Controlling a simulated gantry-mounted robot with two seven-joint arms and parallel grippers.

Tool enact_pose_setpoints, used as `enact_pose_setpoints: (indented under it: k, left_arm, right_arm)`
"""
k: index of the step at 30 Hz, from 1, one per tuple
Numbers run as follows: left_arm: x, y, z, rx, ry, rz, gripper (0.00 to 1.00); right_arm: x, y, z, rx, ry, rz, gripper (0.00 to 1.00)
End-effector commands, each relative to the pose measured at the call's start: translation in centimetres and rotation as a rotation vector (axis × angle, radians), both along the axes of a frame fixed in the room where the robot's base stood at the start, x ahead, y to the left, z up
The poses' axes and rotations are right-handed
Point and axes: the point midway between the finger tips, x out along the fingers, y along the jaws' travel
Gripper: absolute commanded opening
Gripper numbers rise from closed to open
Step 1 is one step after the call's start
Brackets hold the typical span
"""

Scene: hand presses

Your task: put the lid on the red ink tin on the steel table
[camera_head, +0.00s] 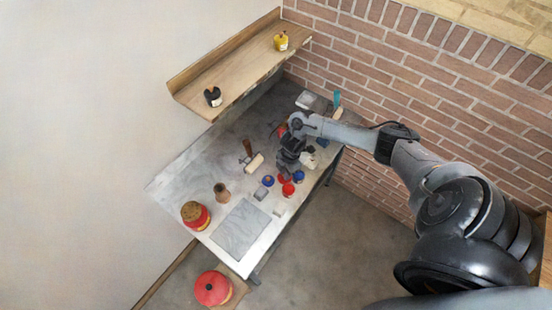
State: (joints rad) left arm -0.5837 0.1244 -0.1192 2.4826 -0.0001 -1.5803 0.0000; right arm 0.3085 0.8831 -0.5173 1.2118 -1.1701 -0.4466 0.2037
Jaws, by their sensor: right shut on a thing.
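The red ink tin (288,189) stands on the steel table (190,170), near its front edge. Whether the lid touches the tin is too small to tell. My left gripper is not in view.
A wooden shelf (240,66) hangs above the table's back.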

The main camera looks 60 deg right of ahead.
Motion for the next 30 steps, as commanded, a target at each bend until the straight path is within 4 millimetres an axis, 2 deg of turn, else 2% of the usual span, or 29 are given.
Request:
enact_pose_setpoints:
  k: [1, 4, 11, 30]
  left_arm:
    - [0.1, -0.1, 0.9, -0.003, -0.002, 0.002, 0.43]
    - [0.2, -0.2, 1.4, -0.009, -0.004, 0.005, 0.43]
    - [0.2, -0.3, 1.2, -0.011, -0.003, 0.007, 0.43]
    - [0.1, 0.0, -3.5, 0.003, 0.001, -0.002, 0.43]
  right_arm:
    - [-0.9, 0.2, 0.3, 0.0, 0.003, 0.0, 0.0]
    - [-1.8, 0.5, 0.0, 0.001, 0.002, 0.001, 0.0]
    - [-2.7, 0.6, -0.7, 0.001, 0.0, 0.001, 0.0]
    - [-2.6, 0.6, -5.3, 0.001, 0.0, 0.001, 0.0]
